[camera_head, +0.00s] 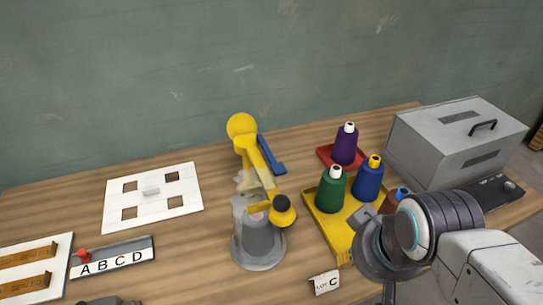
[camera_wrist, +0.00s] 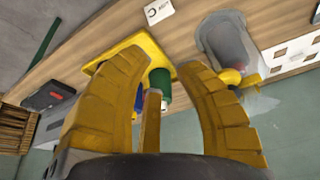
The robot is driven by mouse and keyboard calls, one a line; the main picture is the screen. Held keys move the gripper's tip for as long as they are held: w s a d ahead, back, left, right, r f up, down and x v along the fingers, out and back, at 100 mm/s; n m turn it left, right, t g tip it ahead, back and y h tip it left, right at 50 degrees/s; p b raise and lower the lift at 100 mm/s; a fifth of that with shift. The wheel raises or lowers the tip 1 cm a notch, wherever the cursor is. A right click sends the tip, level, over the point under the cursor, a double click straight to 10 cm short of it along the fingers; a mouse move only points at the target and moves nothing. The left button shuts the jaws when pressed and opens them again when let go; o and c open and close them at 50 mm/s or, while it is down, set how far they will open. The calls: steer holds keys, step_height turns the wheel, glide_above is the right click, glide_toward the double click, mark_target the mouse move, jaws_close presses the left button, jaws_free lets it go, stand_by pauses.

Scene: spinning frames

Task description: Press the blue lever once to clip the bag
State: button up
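The blue lever (camera_head: 271,156) is a flat blue bar on the back right side of a yellow clipping device (camera_head: 243,130) in the head view. The device's yellow arm slopes down to a dark round knob (camera_head: 283,211). In the wrist view, part of the device (camera_wrist: 231,77) and the grey shape (camera_wrist: 226,42) show at the right; I cannot make out the lever. My gripper (camera_wrist: 160,65) has its yellow fingers spread, with nothing held. It is over the spool tray, right of the device and apart from the lever.
A yellow tray (camera_head: 339,235) holds green (camera_head: 331,190) and blue (camera_head: 368,182) spools, with a purple spool (camera_head: 345,146) behind. A grey box (camera_head: 450,140) stands at the right. A white board with square holes (camera_head: 152,208) and a lettered strip (camera_head: 113,258) lie left.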

jaws_close()
steer(key=c, duration=0.5)
jaws_free()
stand_by(0.4)
